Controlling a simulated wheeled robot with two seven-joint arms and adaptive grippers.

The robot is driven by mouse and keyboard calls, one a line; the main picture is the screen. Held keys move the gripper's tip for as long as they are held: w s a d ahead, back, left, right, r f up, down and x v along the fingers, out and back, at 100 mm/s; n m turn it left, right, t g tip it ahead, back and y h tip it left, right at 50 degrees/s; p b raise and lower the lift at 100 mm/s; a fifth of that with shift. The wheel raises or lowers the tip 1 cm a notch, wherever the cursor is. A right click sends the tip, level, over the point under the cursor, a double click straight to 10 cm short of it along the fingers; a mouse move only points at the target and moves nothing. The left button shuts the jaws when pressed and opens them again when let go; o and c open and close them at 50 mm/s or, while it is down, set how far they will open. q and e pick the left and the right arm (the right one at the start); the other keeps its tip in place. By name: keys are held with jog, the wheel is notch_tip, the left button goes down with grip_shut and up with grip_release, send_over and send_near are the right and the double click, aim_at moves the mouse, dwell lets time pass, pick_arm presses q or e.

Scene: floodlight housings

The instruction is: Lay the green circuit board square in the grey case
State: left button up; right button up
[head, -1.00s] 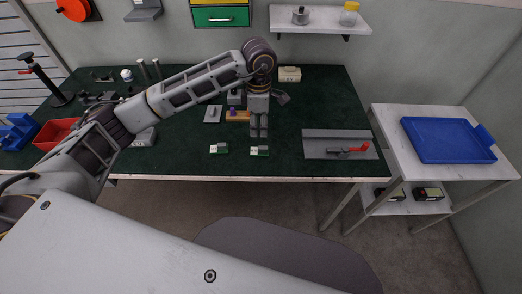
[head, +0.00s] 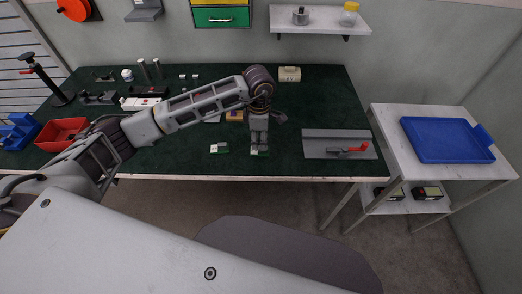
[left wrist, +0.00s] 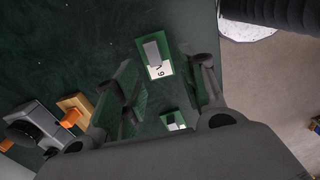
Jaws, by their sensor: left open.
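A green circuit board (head: 261,153) with a pale component lies on the dark green mat near the front edge. My left gripper (head: 259,143) is open and points down just over it. In the left wrist view this board (left wrist: 142,50), with a grey block and a white label, lies between the spread fingertips (left wrist: 160,66). A second green board (head: 219,148) lies to its left and is partly covered by my gripper in the left wrist view (left wrist: 172,120). A grey case with a dark round part (left wrist: 38,122) shows there; my arm hides it in the head view. My right gripper is not in view.
An orange block (head: 235,115) lies behind the boards. A grey plate with a red-handled clamp (head: 340,146) lies to the right. A red bin (head: 62,134) stands at the left, a blue tray (head: 450,140) on the side table. The mat between boards and clamp plate is clear.

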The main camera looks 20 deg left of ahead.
pick_arm(q)
jog(key=shift+w+f, duration=0.1)
jog(key=shift+f, duration=0.3)
jog(key=f, duration=0.2)
jog(key=f+p, duration=0.1)
jog(key=shift+w+d+f, duration=0.2)
jog(key=shift+w+f, duration=0.05)
jog(key=shift+f, duration=0.45)
jog(key=shift+c, duration=0.7)
grip_shut()
jog(key=shift+r, duration=0.2)
jog(key=shift+w+r, duration=0.1)
jog(key=shift+r, duration=0.45)
notch_tip(320, 180, up, 7)
jog(key=shift+f+b, duration=0.1)
jog(key=shift+b, duration=0.4)
jog(key=shift+r, duration=0.9)
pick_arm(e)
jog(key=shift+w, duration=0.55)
